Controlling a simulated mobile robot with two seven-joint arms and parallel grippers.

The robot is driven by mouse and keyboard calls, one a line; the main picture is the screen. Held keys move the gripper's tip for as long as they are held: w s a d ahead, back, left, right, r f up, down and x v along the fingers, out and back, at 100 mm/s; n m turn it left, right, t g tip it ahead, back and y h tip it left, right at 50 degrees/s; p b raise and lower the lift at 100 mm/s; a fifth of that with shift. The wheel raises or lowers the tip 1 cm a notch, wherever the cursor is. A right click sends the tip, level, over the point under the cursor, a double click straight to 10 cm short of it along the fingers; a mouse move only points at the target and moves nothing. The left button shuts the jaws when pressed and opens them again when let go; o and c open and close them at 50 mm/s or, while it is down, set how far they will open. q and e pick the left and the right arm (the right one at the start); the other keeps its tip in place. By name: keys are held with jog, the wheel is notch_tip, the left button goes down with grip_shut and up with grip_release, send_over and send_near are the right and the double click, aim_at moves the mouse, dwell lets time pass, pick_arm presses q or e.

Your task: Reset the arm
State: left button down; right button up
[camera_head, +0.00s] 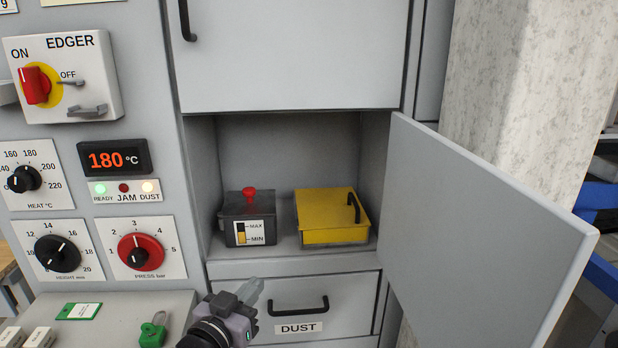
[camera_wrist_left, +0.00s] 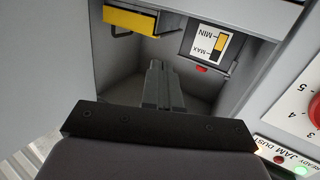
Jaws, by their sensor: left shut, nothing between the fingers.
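My left gripper (camera_head: 252,291) is in the lower middle of the head view, in front of the cabinet and just left of the handle of the DUST drawer (camera_head: 341,307). Its fingers are together with nothing between them. In the left wrist view, which looks turned over, the closed fingers (camera_wrist_left: 158,86) point toward the open compartment. That compartment holds a dark box with a red knob (camera_head: 248,217) and a MAX/MIN gauge, and a yellow box with a black handle (camera_head: 332,215). My right gripper is in neither view.
The compartment's grey door (camera_head: 487,229) stands wide open to the right. The EDGER panel on the left has a red switch (camera_head: 35,86), a 180 °C display (camera_head: 113,159) and dials. A green tag (camera_head: 79,311) and a green padlock-like piece (camera_head: 153,332) are at the lower left.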

pick_arm(q)
jog(key=s+a+f+g+y, duration=0.1)
jog(key=s+a+f+g, duration=0.2)
jog(key=s+f, duration=0.8)
jog(key=s+a+f+n+g+y, duration=0.1)
jog(key=s+a+f, duration=0.3)
jog(key=s+f, duration=0.7)
jog(key=s+g+y, duration=0.1)
jog(key=s, duration=0.2)
jog(key=shift+s+a+g, duration=0.2)
jog(key=shift+s+g, duration=0.05)
jog(key=shift+g, duration=0.15)
